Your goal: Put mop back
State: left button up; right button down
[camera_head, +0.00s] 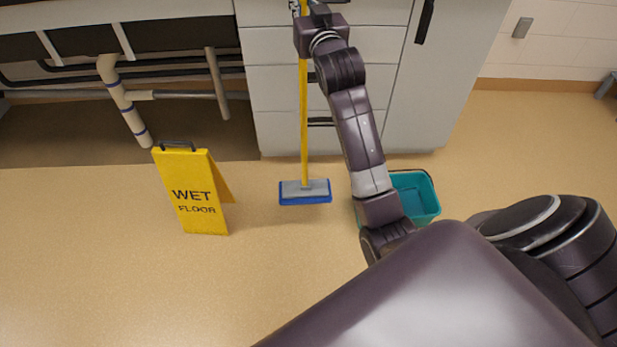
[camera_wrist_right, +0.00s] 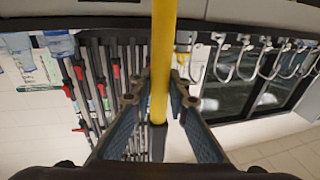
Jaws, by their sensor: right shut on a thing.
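The mop has a long yellow handle (camera_head: 304,120) and a flat grey and blue head (camera_head: 305,191). It stands about upright in front of the white cabinet, with its head low over the floor. I cannot tell whether the head touches the floor. My right gripper (camera_head: 301,8) is at the top edge of the head view, shut on the upper handle. In the right wrist view the yellow handle (camera_wrist_right: 163,60) runs between the two fingers of my right gripper (camera_wrist_right: 160,101). The handle's top is outside the head view. My left gripper is not in view.
A teal bucket (camera_head: 420,195) stands on the floor, partly behind my right arm. A yellow wet floor sign (camera_head: 195,195) stands left of the mop. White cabinets (camera_head: 270,90) and pipes (camera_head: 120,100) are behind. Hooks (camera_wrist_right: 265,60) show in the wrist view. The left foreground floor is clear.

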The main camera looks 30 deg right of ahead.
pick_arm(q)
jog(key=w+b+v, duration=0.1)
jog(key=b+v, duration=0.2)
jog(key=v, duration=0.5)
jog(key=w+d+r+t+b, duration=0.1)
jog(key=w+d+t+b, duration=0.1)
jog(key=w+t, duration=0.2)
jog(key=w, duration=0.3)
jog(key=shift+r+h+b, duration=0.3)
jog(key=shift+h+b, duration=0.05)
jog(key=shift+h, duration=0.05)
pick_arm(e)
notch_tip(320, 180, down, 18)
jog(key=d, duration=0.2)
jog(key=shift+w+r+h, duration=0.15)
jog(key=shift+w+h, duration=0.1)
jog(key=shift+h, duration=0.05)
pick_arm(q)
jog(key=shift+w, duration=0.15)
pick_arm(e)
jog(key=c, duration=2.3)
grip_release()
jog(key=o, duration=0.5)
jog(key=shift+c, duration=0.2)
